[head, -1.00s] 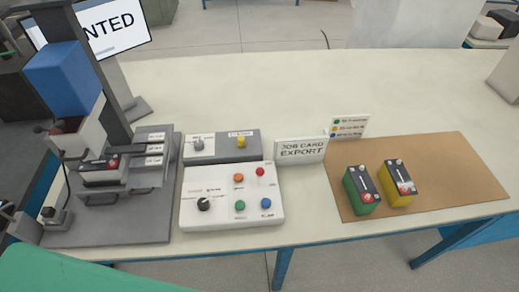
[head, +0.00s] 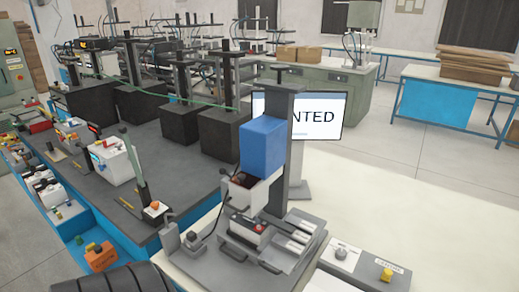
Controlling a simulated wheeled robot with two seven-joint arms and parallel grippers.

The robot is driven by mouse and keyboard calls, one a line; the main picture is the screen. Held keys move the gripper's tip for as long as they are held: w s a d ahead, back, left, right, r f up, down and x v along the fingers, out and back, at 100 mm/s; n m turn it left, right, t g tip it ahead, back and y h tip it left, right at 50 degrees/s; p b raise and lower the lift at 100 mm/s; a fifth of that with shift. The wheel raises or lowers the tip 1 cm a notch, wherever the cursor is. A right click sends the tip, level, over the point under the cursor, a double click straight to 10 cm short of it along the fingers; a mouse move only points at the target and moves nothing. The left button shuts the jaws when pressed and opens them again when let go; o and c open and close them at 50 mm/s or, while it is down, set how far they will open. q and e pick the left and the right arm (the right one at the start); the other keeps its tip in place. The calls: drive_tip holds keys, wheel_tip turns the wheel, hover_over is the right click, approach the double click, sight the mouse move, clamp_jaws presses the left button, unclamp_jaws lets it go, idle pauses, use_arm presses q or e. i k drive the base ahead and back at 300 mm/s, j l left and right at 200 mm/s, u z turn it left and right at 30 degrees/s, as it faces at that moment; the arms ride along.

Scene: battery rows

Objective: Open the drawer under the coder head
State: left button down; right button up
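The coder head, a blue block (head: 262,146) on a dark grey column (head: 281,175), stands on a grey base plate (head: 196,271). A white and grey part (head: 246,191) hangs under the blue block. Below it, a dark battery with a red spot (head: 248,227) lies on the grey drawer unit (head: 262,249). Dark handles (head: 270,268) show on the unit's front. I cannot tell how far any drawer is pulled out. Neither of my grippers is in view.
A screen reading "NTED" (head: 320,118) stands behind the column. A grey box with a yellow knob (head: 386,274) is at the lower right. The pale tabletop (head: 440,235) is clear on the right. A dark bench with equipment (head: 185,190) lies to the left.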

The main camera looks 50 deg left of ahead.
sight(244, 241)
drive_tip(key=u, duration=1.75)
